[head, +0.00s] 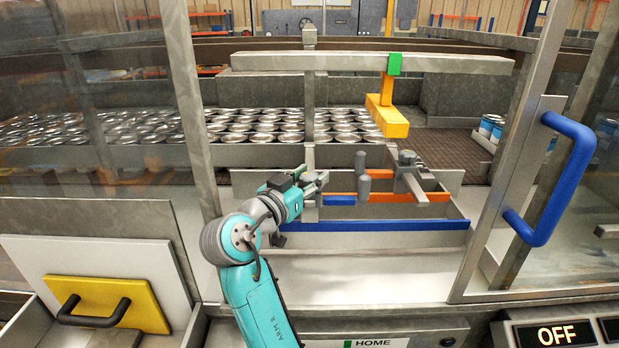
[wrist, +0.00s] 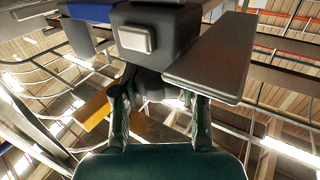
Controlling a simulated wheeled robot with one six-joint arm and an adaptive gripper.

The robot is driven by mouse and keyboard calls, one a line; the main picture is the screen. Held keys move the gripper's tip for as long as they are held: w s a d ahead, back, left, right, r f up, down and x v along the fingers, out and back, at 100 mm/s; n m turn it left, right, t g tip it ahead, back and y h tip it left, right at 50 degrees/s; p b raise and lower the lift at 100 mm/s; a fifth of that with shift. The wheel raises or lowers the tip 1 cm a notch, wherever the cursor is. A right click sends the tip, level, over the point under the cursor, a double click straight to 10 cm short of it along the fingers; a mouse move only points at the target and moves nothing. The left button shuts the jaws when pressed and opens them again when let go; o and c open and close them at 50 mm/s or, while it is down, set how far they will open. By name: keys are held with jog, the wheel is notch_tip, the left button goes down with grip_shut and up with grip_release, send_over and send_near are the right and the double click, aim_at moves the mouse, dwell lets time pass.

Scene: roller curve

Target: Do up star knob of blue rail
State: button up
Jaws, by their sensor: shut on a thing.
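In the head view the long blue rail (head: 390,226) runs along the front of the conveyor, with a shorter blue stretch (head: 340,200) behind it. My gripper (head: 318,182) reaches in at the left end of the rails. In the wrist view, looking upward, my gripper (wrist: 160,100) has its two fingers closed on either side of a dark star knob (wrist: 152,84), under a grey clamp block (wrist: 155,38). The blue rail shows at the top left there (wrist: 90,12). The knob's shape is mostly hidden by the fingers and shadow. In the head view my gripper hides it.
An orange rail (head: 400,197) and grey posts (head: 365,185) stand to the right of my gripper. A yellow block (head: 387,117) hangs from a beam above. Rows of cans (head: 260,125) stand behind. A door with a blue handle (head: 565,180) is at the right.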

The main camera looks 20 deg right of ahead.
jog(key=shift+r+m+g+h, duration=0.2)
jog(key=shift+m+g+h, duration=0.1)
jog(key=shift+g, duration=0.1)
jog(key=o, duration=1.2)
jog(key=shift+c, duration=0.2)
jog(key=shift+f, duration=0.1)
jog(key=v, duration=1.2)
